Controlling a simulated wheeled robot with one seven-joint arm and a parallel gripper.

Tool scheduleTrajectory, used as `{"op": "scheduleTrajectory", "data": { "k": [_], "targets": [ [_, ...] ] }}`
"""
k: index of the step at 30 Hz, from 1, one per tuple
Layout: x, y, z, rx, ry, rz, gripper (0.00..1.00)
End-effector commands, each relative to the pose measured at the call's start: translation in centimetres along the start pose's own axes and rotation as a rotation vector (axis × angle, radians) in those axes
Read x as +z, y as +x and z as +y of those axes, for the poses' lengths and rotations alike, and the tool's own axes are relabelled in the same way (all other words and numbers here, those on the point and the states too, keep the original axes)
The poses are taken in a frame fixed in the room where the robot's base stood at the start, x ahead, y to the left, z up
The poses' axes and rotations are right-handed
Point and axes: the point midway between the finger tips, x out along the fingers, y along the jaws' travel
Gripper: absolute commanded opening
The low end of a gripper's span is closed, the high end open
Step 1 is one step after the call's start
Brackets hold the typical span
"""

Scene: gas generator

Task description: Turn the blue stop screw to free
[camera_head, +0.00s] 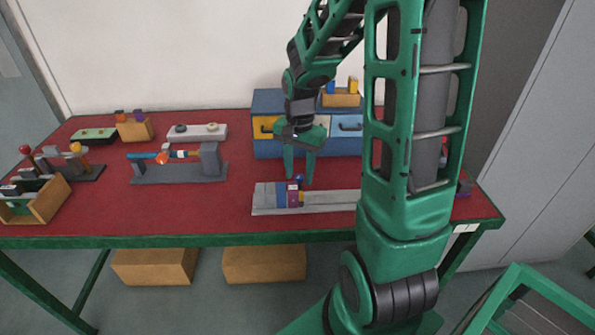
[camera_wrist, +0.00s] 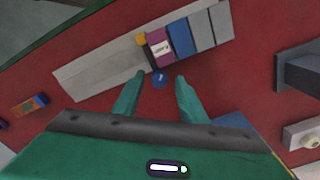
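The blue stop screw (camera_head: 299,178) is a small round blue knob at the back side of a grey rail fixture (camera_head: 335,199) on the red table. In the wrist view the screw (camera_wrist: 160,81) shows between my two fingers, beside a purple block (camera_wrist: 158,48) with a white label. My gripper (camera_head: 299,180) is above the table, pointing down, with its green fingers apart. In the wrist view the fingertips (camera_wrist: 160,76) lie left and right of the screw, with gaps on both sides. I cannot tell how far the fingertips are above it.
Blue and grey blocks (camera_wrist: 190,34) sit on the rail beside the purple one. A blue and yellow drawer cabinet (camera_head: 268,101) stands behind my gripper. A grey fixture with a blue rod (camera_head: 180,172) is to the left. Red table (camera_head: 235,205) between them is clear.

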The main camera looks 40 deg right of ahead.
Motion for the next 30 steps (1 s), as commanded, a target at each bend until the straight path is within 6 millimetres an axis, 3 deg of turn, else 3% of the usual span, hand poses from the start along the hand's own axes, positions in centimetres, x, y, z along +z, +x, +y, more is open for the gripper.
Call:
{"op": "scheduleTrajectory", "data": {
  "k": [2,6,7,20,30],
  "targets": [
    [0.00,-0.01,0.00,0.000,0.000,0.000,0.36],
    [0.01,-0.02,-0.01,0.000,0.000,0.000,0.03],
    [0.01,-0.02,-0.02,0.000,-0.001,0.000,0.00],
    [0.02,-0.06,-0.13,-0.002,-0.075,0.001,0.00],
    [0.06,-0.07,-0.15,-0.002,-0.330,0.001,0.00]
  ]
}}
